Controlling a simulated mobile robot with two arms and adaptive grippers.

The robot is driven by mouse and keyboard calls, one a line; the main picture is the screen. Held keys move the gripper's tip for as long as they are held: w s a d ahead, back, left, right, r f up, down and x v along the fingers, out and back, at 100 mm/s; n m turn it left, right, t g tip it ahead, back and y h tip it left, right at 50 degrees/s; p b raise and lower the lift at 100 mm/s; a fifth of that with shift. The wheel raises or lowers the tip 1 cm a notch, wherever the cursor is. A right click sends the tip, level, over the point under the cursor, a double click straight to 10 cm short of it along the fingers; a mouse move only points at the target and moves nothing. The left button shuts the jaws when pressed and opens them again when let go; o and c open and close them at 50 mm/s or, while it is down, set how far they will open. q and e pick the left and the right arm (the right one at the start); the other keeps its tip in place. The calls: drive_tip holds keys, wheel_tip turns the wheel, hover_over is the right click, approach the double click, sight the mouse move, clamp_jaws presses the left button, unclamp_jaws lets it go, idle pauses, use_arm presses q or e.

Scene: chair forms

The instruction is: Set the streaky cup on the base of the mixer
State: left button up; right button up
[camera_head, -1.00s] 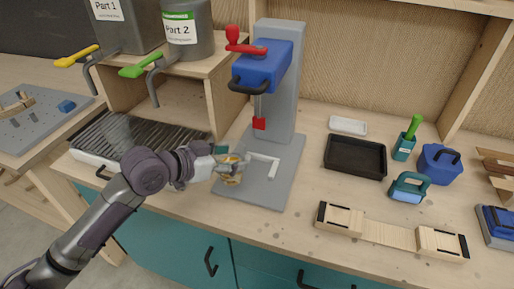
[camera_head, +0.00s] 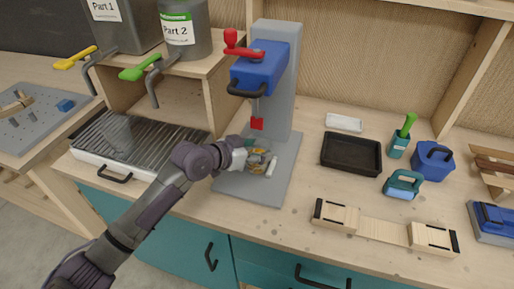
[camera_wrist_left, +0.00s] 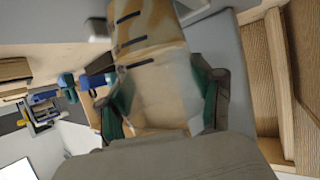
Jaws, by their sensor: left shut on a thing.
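The streaky cup (camera_wrist_left: 155,80), whitish with tan and brown streaks and dark marks, fills the middle of the left wrist view. My left gripper (camera_wrist_left: 160,105) is shut on it, with a dark green finger on each side. In the head view the cup (camera_head: 258,161) is over the grey base (camera_head: 262,190) of the mixer, below the red stirrer (camera_head: 257,124). I cannot tell whether its bottom touches the base. The mixer has a grey column (camera_head: 284,95) and a blue head (camera_head: 262,68) with a red lever. My right gripper is not in view.
A grilled tray (camera_head: 135,140) lies to the left, below two grey containers on a shelf. A black tray (camera_head: 351,154) and wooden pieces (camera_head: 385,227) lie to the right.

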use_arm(q)
drive_tip(key=shift+f, duration=0.15)
drive_tip(key=o, duration=0.9)
drive_tip(key=shift+c, duration=0.2)
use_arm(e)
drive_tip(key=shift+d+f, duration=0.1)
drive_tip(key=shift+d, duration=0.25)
use_arm(q)
drive_tip(key=shift+a+r, duration=0.15)
drive_tip(key=shift+r, duration=0.1)
drive_tip(key=b+v, duration=0.1)
drive_tip(key=v, duration=1)
drive_tip(key=shift+s+a+r, duration=0.2)
drive_tip(key=shift+s, duration=0.1)
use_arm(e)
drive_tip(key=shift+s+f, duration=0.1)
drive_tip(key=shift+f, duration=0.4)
